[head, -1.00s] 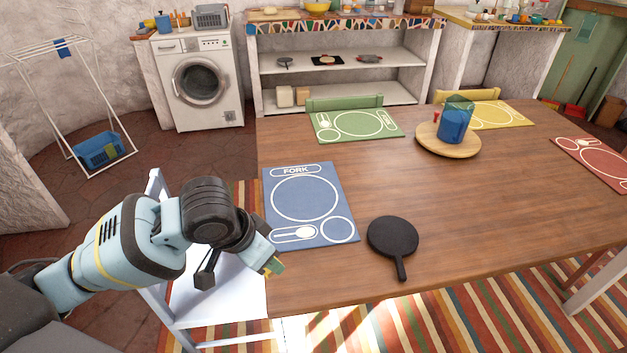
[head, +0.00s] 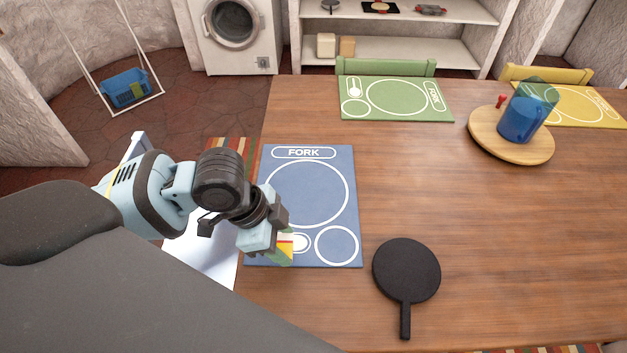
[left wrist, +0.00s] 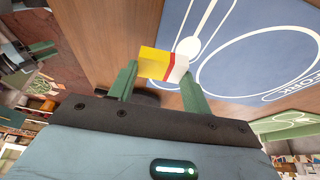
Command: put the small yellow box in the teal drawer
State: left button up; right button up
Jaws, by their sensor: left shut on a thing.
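The small yellow box (left wrist: 153,63), with a red stripe and a white end, is between the two green fingers of my left gripper (left wrist: 160,76) in the left wrist view. The gripper is shut on it. In the head view my left gripper (head: 281,248) is over the near left corner of the blue placemat, and the box (head: 286,242) shows only partly beneath it. I cannot tell how high the box is above the mat. The teal drawer is not visible in either view.
The wooden table (head: 480,240) holds a blue placemat (head: 340,185), a black round paddle or pan (head: 406,268), and a round wooden board (head: 510,148) with a blue pitcher (head: 520,118). A green chair (head: 385,67) stands at the far edge. The table's middle is clear.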

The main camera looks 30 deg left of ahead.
pick_arm(q)
jog(key=shift+w+a, duration=0.15)
jog(key=shift+w, duration=0.15)
send_over(311, 200)
jog(key=s, duration=0.3)
jog(key=shift+w+a+f+b, duration=0.2)
jog(key=shift+a+f+b, duration=0.2)
jog(key=shift+f, duration=0.25)
jog(key=shift+w+a, duration=0.2)
jog(key=shift+w, duration=0.55)
jog(key=shift+w+f, duration=0.15)
jog(key=shift+f, duration=1.65)
pick_arm(e)
jog(key=shift+s+f, duration=0.4)
jog(key=shift+f, duration=0.2)
pick_arm(q)
jog(key=shift+f, duration=0.1)
jog(key=o, duration=0.9)
jog(key=shift+o, duration=0.2)
